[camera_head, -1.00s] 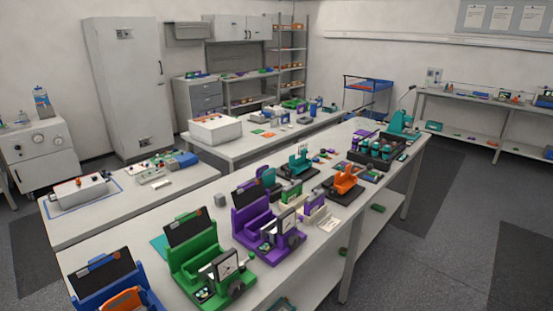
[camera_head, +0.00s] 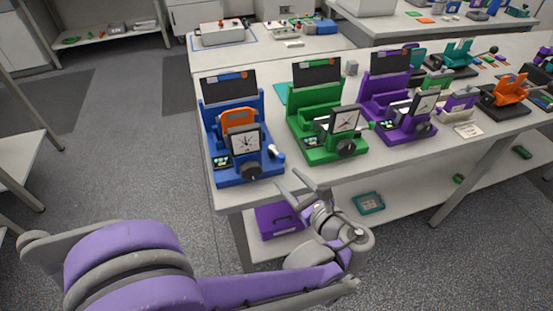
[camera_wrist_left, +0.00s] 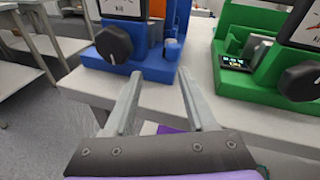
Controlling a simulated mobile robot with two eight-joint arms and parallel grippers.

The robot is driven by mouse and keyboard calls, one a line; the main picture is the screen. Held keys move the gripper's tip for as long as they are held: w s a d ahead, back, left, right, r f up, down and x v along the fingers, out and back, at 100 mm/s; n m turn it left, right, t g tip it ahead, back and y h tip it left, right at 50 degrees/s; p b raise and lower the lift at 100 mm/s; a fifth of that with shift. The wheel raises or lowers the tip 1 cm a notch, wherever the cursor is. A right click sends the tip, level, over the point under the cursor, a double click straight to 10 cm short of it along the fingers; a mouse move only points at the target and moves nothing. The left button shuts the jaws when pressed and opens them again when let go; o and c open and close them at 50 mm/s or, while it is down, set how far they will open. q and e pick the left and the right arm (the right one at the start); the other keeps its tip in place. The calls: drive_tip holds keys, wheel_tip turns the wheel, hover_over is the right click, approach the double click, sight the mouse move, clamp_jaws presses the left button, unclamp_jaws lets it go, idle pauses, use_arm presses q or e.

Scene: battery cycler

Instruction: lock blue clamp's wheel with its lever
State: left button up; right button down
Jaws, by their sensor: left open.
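The blue clamp (camera_head: 215,120) stands upright at the near left end of the bench, with an orange part (camera_head: 238,118) and a square dial (camera_head: 246,140) on it. Its black wheel (camera_head: 251,171) is low on the front; it also shows in the left wrist view (camera_wrist_left: 113,44). A short blue and light-coloured piece, probably the lever (camera_head: 277,153), is at its right side; a blue post there shows in the left wrist view (camera_wrist_left: 172,48). My left gripper (camera_head: 297,181) is open and empty, just in front of the bench edge, apart from the clamp. My right gripper is not in view.
A green clamp (camera_head: 303,122) and a purple one (camera_head: 375,105) stand to the right on the same bench (camera_head: 330,178). A purple bin (camera_head: 277,222) and a teal tray (camera_head: 368,202) are on the lower shelf. The floor at left is open.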

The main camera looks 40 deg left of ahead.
sight(275, 149)
use_arm(q)
drive_tip(key=shift+m+t+y, duration=0.6)
drive_tip(key=shift+m+y, duration=0.2)
drive_tip(key=shift+m, duration=0.1)
drive_tip(key=x, duration=0.3)
drive_tip(key=w+x, duration=0.1)
drive_tip(key=x, duration=0.6)
drive_tip(key=shift+w+d+r, duration=0.1)
drive_tip(key=shift+w+r, duration=0.25)
drive_tip(key=shift+r, duration=0.05)
clamp_jaws()
